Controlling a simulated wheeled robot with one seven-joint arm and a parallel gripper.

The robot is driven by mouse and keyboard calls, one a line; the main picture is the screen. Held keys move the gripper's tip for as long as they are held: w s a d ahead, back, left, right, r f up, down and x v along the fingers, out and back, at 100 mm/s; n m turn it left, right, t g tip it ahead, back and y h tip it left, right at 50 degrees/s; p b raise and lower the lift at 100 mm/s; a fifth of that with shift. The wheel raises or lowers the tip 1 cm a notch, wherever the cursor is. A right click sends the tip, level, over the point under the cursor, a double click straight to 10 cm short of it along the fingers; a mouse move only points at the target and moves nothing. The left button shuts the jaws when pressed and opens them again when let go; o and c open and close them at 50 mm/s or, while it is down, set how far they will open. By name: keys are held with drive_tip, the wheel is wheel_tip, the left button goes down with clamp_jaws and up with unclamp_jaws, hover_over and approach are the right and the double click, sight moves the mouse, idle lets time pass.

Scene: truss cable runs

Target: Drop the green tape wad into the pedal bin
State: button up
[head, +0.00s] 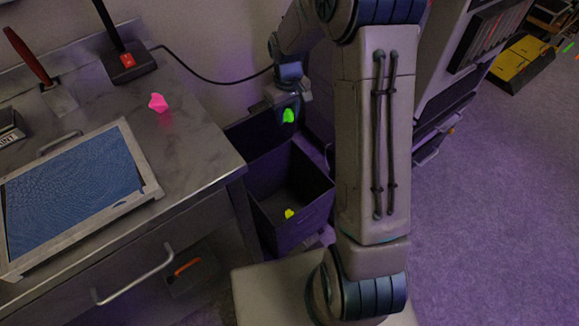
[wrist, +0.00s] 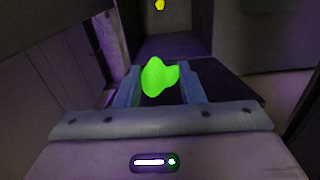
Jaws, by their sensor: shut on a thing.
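The green tape wad (head: 288,116) is a small bright lump held in my gripper (head: 287,108). In the wrist view the wad (wrist: 158,77) sits between the two fingers of my gripper (wrist: 160,84), which is shut on it. The pedal bin (head: 322,207) is a dark open box on the floor beside the bench, its lid raised at the back. In the head view my gripper is above the rear part of the bin. A yellow wad (head: 289,213) lies inside the bin and also shows at the top of the wrist view (wrist: 159,5).
A grey cabinet stands behind my arm on the right. The purple floor at far right is largely clear.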

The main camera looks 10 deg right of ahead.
wheel_tip(320, 180, down, 18)
drive_tip(key=s+n+b, duration=0.1)
drive_tip(key=n+b, duration=0.3)
drive_tip(key=b, duration=1.5)
drive_tip(key=shift+f+n, duration=0.15)
drive_tip(key=shift+n, duration=0.15)
wheel_tip(320, 180, down, 6)
drive_tip(key=b, duration=0.5)
drive_tip(key=o, duration=1)
drive_tip(key=shift+o, duration=0.2)
drive_tip(key=shift+r, duration=0.25)
wheel_tip(320, 180, up, 14)
drive_tip(key=p, duration=0.5)
drive_tip(key=shift+f+p, duration=0.15)
drive_tip(key=shift+p, duration=0.2)
